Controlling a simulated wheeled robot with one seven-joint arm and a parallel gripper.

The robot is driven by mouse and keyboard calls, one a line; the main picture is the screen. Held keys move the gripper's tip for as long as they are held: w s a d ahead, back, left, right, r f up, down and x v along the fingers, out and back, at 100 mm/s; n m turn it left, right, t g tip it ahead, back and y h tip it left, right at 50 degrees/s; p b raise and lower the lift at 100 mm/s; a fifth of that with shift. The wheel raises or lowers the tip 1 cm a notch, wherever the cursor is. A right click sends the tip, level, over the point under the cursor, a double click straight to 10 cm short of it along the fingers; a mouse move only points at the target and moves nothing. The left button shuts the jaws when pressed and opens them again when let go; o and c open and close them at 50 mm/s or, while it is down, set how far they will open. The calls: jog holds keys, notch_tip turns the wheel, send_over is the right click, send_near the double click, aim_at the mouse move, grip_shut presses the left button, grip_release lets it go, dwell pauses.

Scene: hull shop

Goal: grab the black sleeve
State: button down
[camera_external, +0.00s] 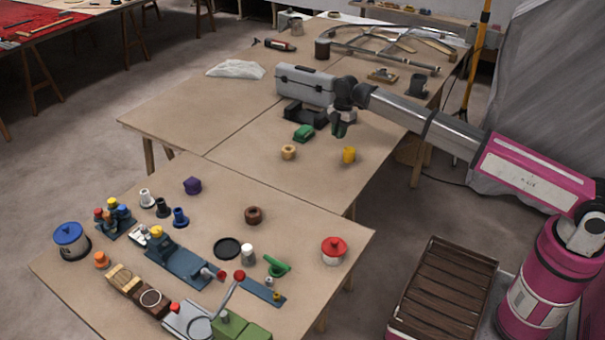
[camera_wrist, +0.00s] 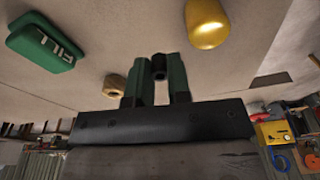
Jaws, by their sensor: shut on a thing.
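The black sleeve (camera_wrist: 158,67) shows in the wrist view as a small dark ring-ended piece between the two green fingers. My gripper (camera_wrist: 159,86) is shut on it. In the external view my gripper (camera_external: 339,130) points down above the far table, just right of the green block. It hides the sleeve there. The sleeve appears held above the tabletop, but the exact gap is hard to tell.
A green block marked FILL (camera_wrist: 46,42), a tan nut-like piece (camera_external: 289,152) and a yellow piece (camera_external: 349,155) lie near my gripper. A grey toolbox (camera_external: 305,86) stands behind. The near table (camera_external: 320,217) holds many small parts.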

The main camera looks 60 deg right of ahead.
jog(key=s+a+r, duration=0.3)
jog(key=a, duration=0.2)
jog(key=shift+a+r, duration=0.25)
jog(key=shift+r, duration=0.15)
